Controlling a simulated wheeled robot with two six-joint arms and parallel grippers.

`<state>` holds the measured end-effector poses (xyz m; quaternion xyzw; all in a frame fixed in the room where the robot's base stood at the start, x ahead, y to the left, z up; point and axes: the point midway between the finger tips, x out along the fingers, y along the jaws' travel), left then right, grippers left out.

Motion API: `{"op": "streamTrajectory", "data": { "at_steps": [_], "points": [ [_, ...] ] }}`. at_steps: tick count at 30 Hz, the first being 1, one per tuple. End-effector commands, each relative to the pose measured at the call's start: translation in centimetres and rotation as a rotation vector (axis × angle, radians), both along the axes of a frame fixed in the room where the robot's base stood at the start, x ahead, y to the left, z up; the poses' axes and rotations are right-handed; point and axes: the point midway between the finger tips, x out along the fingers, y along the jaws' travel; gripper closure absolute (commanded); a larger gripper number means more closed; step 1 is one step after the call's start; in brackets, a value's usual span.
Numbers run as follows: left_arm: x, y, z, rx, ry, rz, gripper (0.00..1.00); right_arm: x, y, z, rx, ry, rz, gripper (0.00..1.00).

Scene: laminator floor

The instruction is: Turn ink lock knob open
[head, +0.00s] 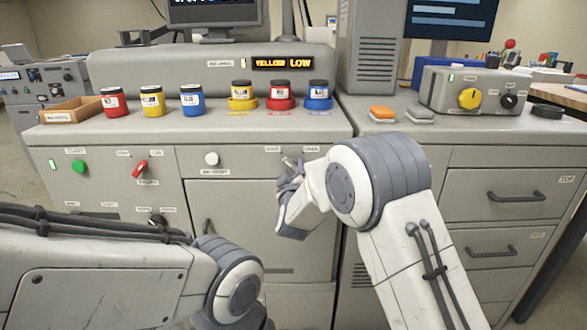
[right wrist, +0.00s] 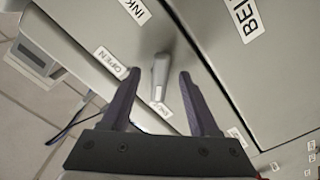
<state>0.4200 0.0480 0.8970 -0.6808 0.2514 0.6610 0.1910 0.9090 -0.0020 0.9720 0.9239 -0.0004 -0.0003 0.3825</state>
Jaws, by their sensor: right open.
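The ink lock knob (right wrist: 160,72) is a small grey lever on the cabinet front in the right wrist view. An OPEN label (right wrist: 109,62) is to its left, and a second, partly hidden label (right wrist: 162,109) is below it. My right gripper (right wrist: 157,78) is open, with one dark finger on each side of the knob. I cannot tell whether either finger touches it.
Red, yellow and blue ink jars stand on the counter (head: 215,130) above. A cabinet door (head: 235,225) with a handle is below the gripper.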

Motion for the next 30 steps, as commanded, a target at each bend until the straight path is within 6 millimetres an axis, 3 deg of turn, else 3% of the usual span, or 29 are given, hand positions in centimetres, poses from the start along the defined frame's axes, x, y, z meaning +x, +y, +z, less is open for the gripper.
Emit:
{"op": "streamTrajectory", "data": {
  "at_steps": [12,17,30],
  "points": [
    [0.00,0.01,0.06,0.000,0.000,0.000,0.50,0.92,0.01,-0.01,-0.001,0.001,0.001,0.39],
    [0.00,0.01,0.06,0.000,0.000,0.000,0.50,0.90,0.02,0.01,0.000,0.000,0.001,1.00],
    [0.00,0.01,-0.63,0.000,0.000,0.000,0.50,0.88,0.06,-0.13,0.063,-0.001,0.001,1.00]
  ]
}}
